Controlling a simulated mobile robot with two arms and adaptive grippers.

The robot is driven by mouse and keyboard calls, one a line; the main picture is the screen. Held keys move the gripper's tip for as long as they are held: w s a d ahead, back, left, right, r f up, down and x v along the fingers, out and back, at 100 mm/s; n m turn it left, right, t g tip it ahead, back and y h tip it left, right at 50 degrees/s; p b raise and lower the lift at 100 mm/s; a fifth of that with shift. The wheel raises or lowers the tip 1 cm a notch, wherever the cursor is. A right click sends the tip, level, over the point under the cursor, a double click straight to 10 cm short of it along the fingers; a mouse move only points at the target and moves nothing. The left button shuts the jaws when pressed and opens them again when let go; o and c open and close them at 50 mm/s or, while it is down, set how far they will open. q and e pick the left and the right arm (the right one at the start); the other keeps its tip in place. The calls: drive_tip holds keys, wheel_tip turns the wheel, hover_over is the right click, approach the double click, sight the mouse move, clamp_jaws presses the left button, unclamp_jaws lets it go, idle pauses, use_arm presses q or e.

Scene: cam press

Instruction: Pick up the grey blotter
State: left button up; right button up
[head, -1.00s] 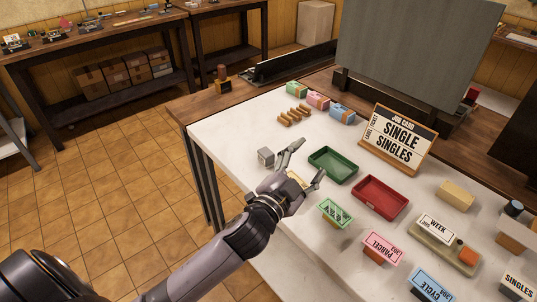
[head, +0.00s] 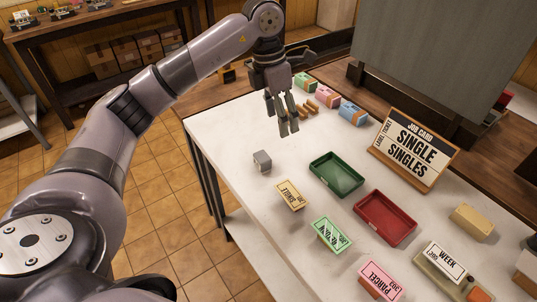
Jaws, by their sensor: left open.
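The block is in plain view. My right gripper is not in view.
A green tray (head: 336,187) and a red tray (head: 414,219) stand right of the block. A yellow ticket block (head: 291,195) and a green one (head: 331,236) are nearer. Small wooden pieces (head: 308,107) lie behind the gripper. A job card sign (head: 413,148) stands at the right.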

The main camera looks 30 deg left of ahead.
use_arm(q)
drive_tip(key=a+n+y, duration=0.1)
drive_tip(key=a+y, duration=0.1)
drive_tip(key=a, duration=0.3)
drive_tip(key=p, duration=0.2)
hover_over(262, 156)
drive_tip(key=f, duration=0.8)
drive_tip(key=shift+w+a+f, duration=0.25)
drive_tip(key=shift+a+f, duration=0.05)
drive_tip(key=shift+f, duration=0.7)
drive_tip(key=f, duration=0.1)
drive_tip(key=f+p, duration=0.2)
drive_tip(key=f, duration=0.1)
drive_tip(key=shift+s+d, duration=0.25)
drive_tip(key=shift+d, duration=0.1)
drive_tip(key=shift+f, duration=0.65)
drive_tip(key=shift+c, duration=0.5)
drive_tip(key=c, duration=1.2)
drive_tip(key=shift+r, duration=0.1)
